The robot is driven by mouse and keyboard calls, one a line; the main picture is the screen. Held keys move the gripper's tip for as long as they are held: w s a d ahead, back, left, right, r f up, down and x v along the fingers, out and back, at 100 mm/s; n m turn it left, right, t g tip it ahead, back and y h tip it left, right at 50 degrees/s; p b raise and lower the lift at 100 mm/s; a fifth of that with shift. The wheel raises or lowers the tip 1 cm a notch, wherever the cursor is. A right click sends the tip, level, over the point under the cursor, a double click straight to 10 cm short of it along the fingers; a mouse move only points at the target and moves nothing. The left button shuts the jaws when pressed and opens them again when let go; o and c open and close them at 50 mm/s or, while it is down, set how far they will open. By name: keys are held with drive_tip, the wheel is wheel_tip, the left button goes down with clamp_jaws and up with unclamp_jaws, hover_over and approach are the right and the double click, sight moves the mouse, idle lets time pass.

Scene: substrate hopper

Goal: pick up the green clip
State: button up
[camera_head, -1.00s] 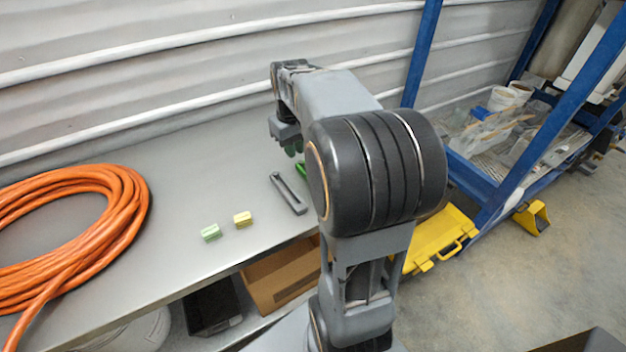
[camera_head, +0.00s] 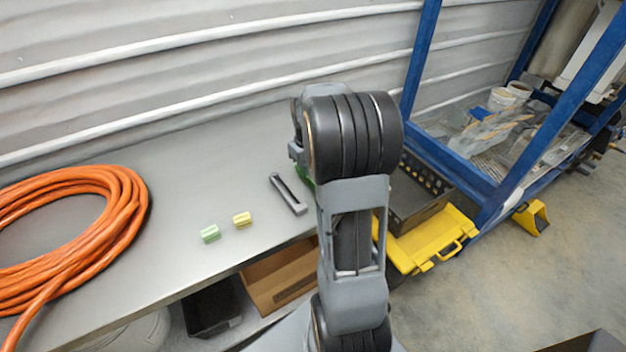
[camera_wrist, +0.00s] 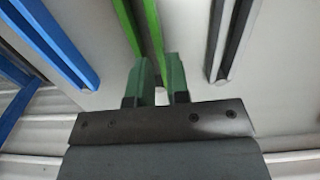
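The green clip (camera_wrist: 152,28) is a long, narrow bar with a groove along it. In the wrist view it runs from the top edge down toward my gripper (camera_wrist: 160,75). My gripper has two green fingers, which stand apart with a gap between them. The clip's near end is close to the fingertips; I cannot tell whether they touch. In the head view only a sliver of the green clip (camera_head: 304,178) shows beside my arm, which hides the rest of it and my fingers.
In the wrist view a blue clip (camera_wrist: 52,38) lies left and a black-and-grey clip (camera_wrist: 233,38) right. The bench (camera_head: 170,190) also holds a light green block (camera_head: 210,233), a yellow block (camera_head: 242,219) and a coiled orange hose (camera_head: 125,190). A corrugated wall (camera_head: 200,70) stands behind.

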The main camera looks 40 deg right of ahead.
drive_tip(key=shift+f, duration=2.05)
clamp_jaws()
